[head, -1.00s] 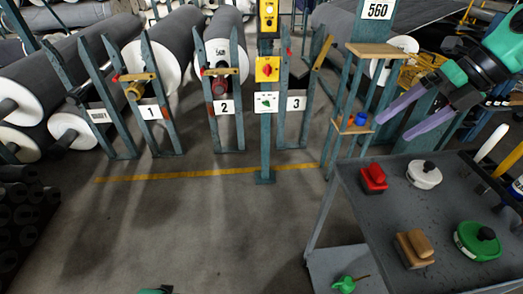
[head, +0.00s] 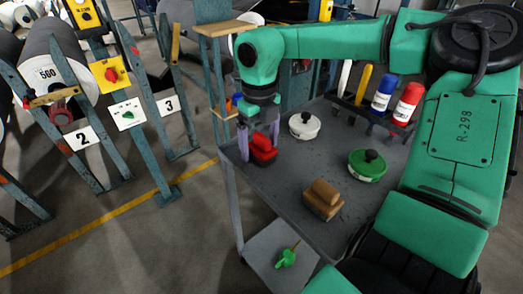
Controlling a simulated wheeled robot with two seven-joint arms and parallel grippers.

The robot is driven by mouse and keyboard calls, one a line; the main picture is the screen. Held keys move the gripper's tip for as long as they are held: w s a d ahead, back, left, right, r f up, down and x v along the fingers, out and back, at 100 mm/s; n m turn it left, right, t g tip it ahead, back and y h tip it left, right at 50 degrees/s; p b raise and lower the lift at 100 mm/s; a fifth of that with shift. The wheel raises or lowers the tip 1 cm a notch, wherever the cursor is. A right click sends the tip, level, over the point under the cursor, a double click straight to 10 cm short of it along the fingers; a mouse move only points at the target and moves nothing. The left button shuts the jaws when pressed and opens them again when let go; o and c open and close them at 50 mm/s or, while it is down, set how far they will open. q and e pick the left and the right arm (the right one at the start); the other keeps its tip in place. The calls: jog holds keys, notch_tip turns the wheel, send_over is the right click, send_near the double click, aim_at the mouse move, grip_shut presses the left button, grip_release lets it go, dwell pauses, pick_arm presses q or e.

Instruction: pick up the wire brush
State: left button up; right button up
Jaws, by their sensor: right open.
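My right gripper (head: 260,141) is open, pointing down with its two purple fingers over the left back corner of the cart. A red block-like thing (head: 263,152) with a dark underside sits there, between or just in front of the fingers. I cannot tell if they touch it. My left gripper is out of view.
The grey cart top (head: 285,178) also holds a white round pot (head: 304,126), a green round pot (head: 367,166), and a rack with blue (head: 383,95) and red (head: 407,104) bottles. A green thing (head: 286,259) lies on the lower shelf. A teal post stand (head: 222,90) is behind.

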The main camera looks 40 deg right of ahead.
aim_at(259, 135)
jog(key=shift+f, duration=0.5)
jog(key=shift+r, duration=0.1)
grip_shut()
jog(key=shift+r, duration=0.15)
notch_tip(259, 135, up, 9)
jog(key=shift+p, duration=1)
jog(key=shift+r, duration=0.4)
jog(key=c, duration=0.7)
grip_release()
jog(key=c, duration=0.6)
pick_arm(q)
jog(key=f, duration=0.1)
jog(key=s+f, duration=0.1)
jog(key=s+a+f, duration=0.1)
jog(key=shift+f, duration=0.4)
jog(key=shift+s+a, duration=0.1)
pick_arm(e)
jog(key=shift+f, duration=0.1)
